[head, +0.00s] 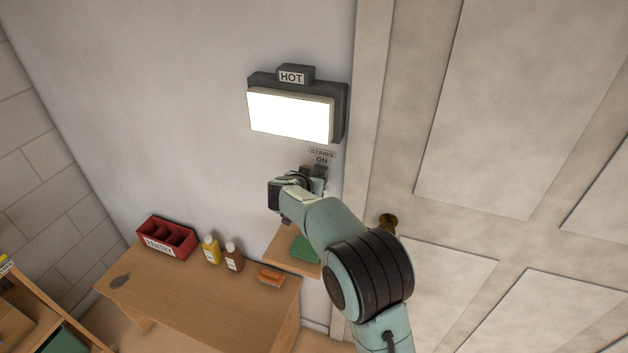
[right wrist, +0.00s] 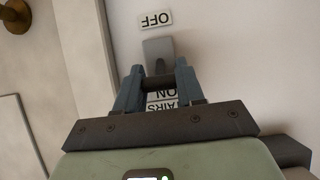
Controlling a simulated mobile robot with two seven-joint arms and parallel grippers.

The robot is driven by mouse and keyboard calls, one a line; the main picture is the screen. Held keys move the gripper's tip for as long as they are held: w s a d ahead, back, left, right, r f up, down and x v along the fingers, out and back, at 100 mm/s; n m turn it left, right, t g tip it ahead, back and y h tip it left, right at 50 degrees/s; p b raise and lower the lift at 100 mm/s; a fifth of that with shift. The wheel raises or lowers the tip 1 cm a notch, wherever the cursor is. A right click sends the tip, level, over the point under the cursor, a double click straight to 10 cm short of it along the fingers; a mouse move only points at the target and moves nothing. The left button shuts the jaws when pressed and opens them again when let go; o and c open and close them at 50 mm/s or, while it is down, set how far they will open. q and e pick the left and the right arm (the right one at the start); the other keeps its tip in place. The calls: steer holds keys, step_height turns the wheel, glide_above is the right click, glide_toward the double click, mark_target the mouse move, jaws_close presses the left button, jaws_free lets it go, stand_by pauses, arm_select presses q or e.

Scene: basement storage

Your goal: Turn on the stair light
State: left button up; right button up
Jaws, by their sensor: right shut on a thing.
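The stair switch has a grey plate (right wrist: 158,48) on the wall, with an "OFF" label (right wrist: 155,19) at one end and a "STAIRS ON" label (head: 321,155) at the other. In the head view the "STAIRS ON" label is just above the switch. My right gripper (right wrist: 158,80) is shut on the switch's dark lever (right wrist: 158,84). The fingers cover part of the "STAIRS ON" label in the right wrist view. I cannot tell the lever's exact position. In the head view my right arm hides most of the switch. My left gripper is not in view.
A bright white lamp panel (head: 290,116) marked "HOT" (head: 292,77) is on the wall above the switch. A panelled door (head: 480,110) with a brass knob (head: 388,221) is at the right. Below stands a wooden table (head: 190,300) with a red bin (head: 166,238) and bottles (head: 233,257).

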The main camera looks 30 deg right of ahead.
steer(key=o, duration=1)
steer(key=shift+a, duration=0.1)
steer(key=v, duration=1.3)
steer(key=shift+s+a, duration=0.1)
